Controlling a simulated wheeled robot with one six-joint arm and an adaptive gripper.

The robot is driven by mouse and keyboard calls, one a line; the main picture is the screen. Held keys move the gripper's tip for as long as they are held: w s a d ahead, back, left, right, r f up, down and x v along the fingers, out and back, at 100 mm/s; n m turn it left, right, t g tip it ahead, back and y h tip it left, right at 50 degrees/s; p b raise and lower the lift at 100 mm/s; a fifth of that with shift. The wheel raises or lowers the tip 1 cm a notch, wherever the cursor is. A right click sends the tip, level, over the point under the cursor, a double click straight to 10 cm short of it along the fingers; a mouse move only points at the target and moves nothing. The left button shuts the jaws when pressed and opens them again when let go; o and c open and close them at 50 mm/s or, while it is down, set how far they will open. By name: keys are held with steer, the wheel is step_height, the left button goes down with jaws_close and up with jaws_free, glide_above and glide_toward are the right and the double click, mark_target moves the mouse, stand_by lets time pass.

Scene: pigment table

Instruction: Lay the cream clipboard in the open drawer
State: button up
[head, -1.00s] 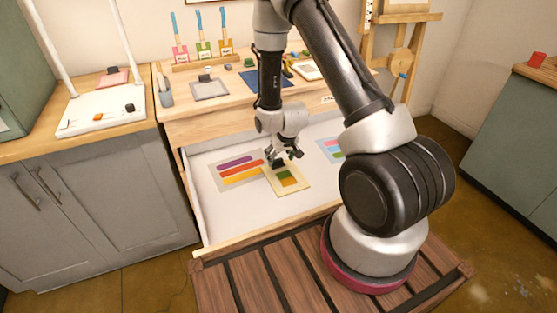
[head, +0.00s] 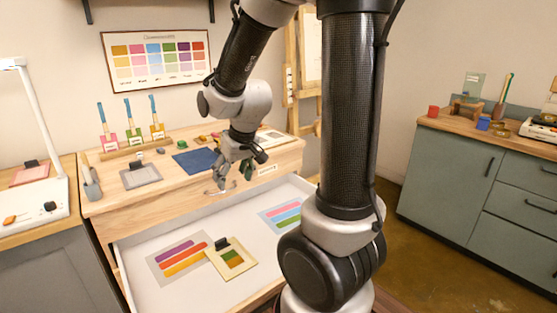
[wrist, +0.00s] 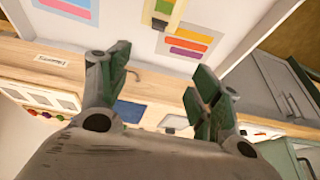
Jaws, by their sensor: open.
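The cream clipboard (head: 231,262), with a dark clip and a green and orange swatch, lies in the open drawer (head: 150,292). It overlaps the right edge of a sheet with purple, red and orange stripes (head: 181,257). In the wrist view the clipboard (wrist: 160,17) shows at the top edge, partly cut off. My gripper (head: 231,188) is open and empty, raised above the back of the drawer near the table front, apart from the clipboard. Its two fingers also show spread in the wrist view (wrist: 158,88).
A second striped sheet (head: 284,214) lies at the drawer's right. On the tabletop are a blue cloth (head: 196,161), a grey clipboard (head: 140,177) and several brushes in a wooden rack (head: 135,147). The drawer floor between the sheets and the back is clear.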

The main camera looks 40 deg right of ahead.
steer(key=s+d+r, duration=0.1)
steer(key=s+r, duration=0.5)
steer(key=s, duration=0.3)
steer(key=s+d+r, duration=0.1)
steer(key=s+r, duration=0.4)
steer(key=s, duration=0.4)
steer(key=shift+s+r, duration=0.35)
steer(key=shift+d, duration=0.1)
